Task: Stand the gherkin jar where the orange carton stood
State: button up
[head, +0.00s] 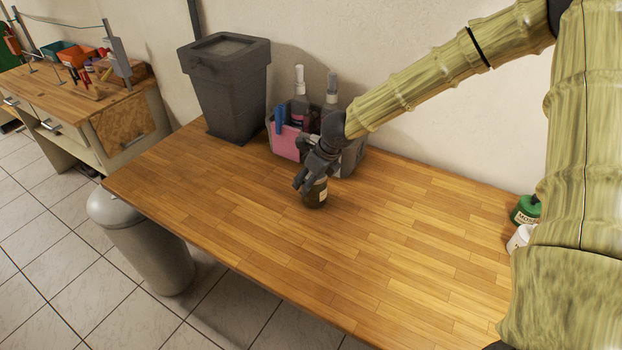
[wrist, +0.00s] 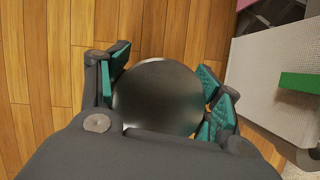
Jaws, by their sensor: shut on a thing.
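The gherkin jar (head: 316,194) is a small dark jar with a pale label, upright at the middle of the wooden table, in front of the caddy. My gripper (head: 308,184) is shut on it from above and behind. In the wrist view the jar's round dark lid (wrist: 158,97) sits between the green-padded fingers of my gripper (wrist: 165,95). I cannot tell whether the jar's base touches the table. No orange carton shows in either view.
A grey caddy (head: 350,160) with bottles and a pink item stands close behind the gripper. A dark bin (head: 228,90) stands at the table's back left. A green container (head: 525,210) and a white one (head: 519,238) are at the right. The front tabletop (head: 250,225) is clear.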

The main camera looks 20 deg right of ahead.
jog(key=o, duration=1.3)
